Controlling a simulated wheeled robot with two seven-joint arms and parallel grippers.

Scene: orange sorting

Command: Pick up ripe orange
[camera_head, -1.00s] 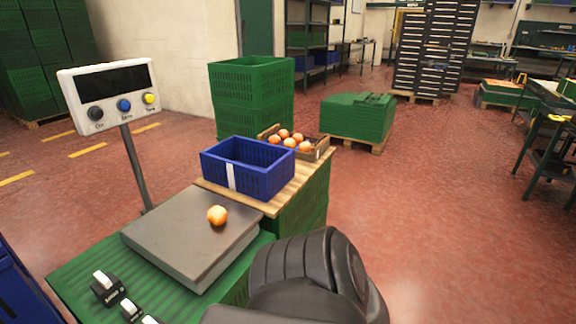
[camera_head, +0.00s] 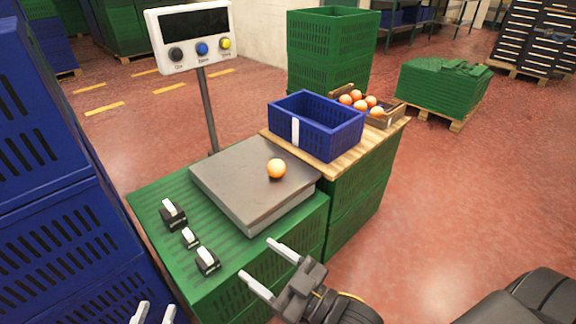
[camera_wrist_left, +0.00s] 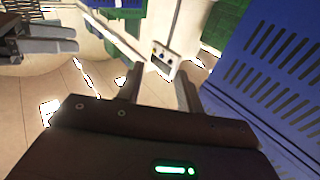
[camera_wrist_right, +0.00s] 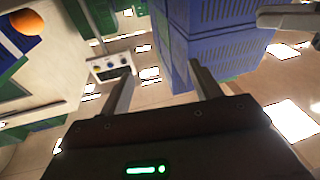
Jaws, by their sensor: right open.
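A single orange (camera_head: 276,168) rests on the grey scale plate (camera_head: 235,190) in the head view. An orange (camera_wrist_right: 27,21) also shows at the upper left of the right wrist view. Several more oranges (camera_head: 358,103) lie in a brown crate behind the blue crate. My right gripper (camera_head: 258,260) is open and empty, in front of the green scale stand and nearer to me than the orange. My left gripper (camera_head: 154,313) is at the bottom left edge, its fingers apart and empty; its fingers also show apart in the left wrist view (camera_wrist_left: 160,82).
A blue crate (camera_head: 340,133) stands on a wooden board right of the scale. The scale display (camera_head: 197,38) rises on a pole behind the plate. Small black-and-white devices (camera_head: 207,261) sit on the green stand (camera_head: 150,205). Stacked blue crates (camera_head: 60,210) crowd the left. Red floor is open at right.

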